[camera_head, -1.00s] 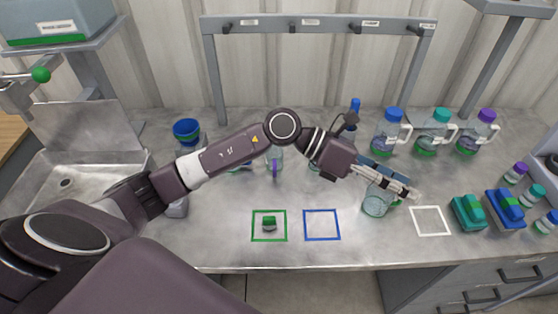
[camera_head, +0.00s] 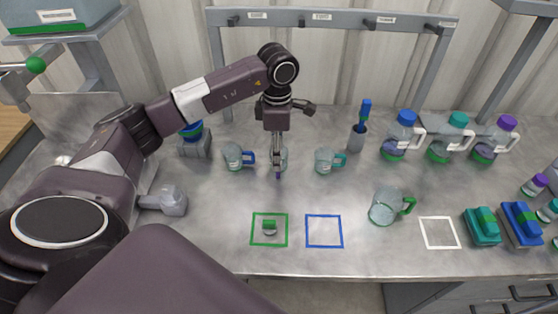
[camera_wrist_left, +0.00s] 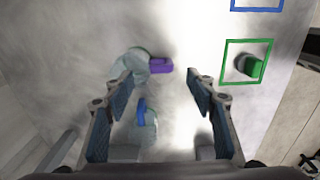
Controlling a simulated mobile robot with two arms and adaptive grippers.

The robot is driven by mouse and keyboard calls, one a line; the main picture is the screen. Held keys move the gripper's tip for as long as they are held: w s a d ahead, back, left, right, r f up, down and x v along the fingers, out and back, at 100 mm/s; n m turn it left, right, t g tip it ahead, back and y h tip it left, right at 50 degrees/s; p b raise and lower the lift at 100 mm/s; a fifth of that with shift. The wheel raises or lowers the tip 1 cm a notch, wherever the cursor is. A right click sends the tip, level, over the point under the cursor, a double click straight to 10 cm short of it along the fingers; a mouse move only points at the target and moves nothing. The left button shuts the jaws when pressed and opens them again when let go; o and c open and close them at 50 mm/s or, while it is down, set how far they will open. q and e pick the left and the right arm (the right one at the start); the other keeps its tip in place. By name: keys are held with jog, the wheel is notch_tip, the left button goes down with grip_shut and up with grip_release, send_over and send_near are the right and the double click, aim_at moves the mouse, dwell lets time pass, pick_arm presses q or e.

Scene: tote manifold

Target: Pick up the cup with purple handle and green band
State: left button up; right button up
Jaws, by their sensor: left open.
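The cup with the purple handle (camera_head: 284,158) stands on the counter between two other cups. It is partly hidden by my left gripper (camera_head: 277,150), which points down over it. In the left wrist view, the cup (camera_wrist_left: 133,62) and its purple handle (camera_wrist_left: 161,65) show beyond the fingertips. My right gripper is not in view.
A teal-handled cup (camera_head: 325,160) stands to the right and a larger green-handled cup (camera_head: 384,207) nearer the front. Bottles (camera_head: 402,138) stand at back right. The blue square (camera_head: 323,246) is empty.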

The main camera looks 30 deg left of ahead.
pick_arm(q)
notch_tip(320, 180, down, 4)
jog(key=shift+d+r+p, duration=0.1)
jog(key=shift+r+p, duration=0.1)
jog(key=shift+p, duration=0.6)
jog(key=shift+f, duration=0.45)
jog(key=c, duration=1.2)
jog(key=shift+r, duration=0.2)
